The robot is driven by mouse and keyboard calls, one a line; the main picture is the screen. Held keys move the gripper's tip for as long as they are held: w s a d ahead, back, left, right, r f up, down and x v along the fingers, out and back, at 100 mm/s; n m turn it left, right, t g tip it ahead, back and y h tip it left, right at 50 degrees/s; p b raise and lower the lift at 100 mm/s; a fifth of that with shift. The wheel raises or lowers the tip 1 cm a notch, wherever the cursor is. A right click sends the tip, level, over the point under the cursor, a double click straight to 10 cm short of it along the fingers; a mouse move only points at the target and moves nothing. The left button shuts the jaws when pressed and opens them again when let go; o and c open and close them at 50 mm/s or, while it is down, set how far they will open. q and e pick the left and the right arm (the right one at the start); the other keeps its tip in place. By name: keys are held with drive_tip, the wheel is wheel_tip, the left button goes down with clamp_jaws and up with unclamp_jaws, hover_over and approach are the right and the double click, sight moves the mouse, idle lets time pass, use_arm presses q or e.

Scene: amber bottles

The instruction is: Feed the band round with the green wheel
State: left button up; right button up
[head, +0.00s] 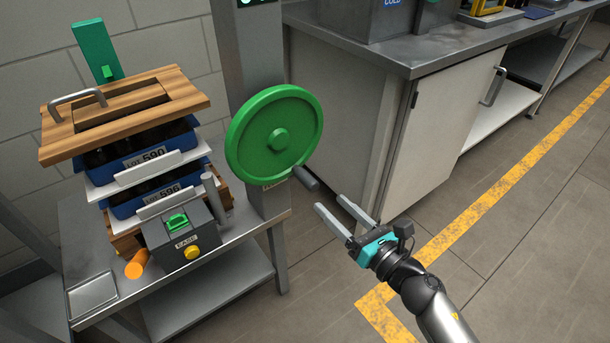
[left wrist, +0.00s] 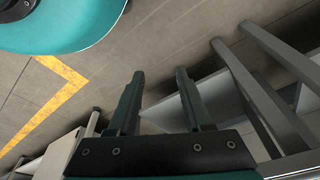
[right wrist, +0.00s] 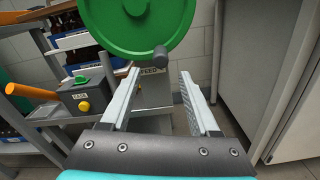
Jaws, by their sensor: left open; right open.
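The green wheel (head: 260,150) is mounted upright on a grey post, with a dark handle (head: 306,179) sticking out at its lower right. In the right wrist view the wheel (right wrist: 150,22) is at the top, and its handle (right wrist: 160,56) is just beyond the fingertips, above a plate reading FEED. My right gripper (head: 328,203) is open and empty, its fingers pointing at the handle, apart from it. My left gripper (left wrist: 158,74) shows only in the left wrist view, open and empty over the floor. I cannot make out the band.
A metal table (head: 250,223) bears blue crates (head: 150,152) stacked under a wooden lid (head: 180,92). A grey box (head: 170,243) with a green switch and yellow button stands in front, with an orange cylinder (head: 136,264) beside it. A cabinet (head: 440,130) stands behind the wheel at right.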

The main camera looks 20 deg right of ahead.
sight(304, 178)
drive_tip(key=x, duration=1.1)
drive_tip(key=shift+d, duration=0.1)
drive_tip(key=shift+c, duration=0.4)
clamp_jaws()
drive_tip(key=shift+f, duration=0.1)
idle(0.6)
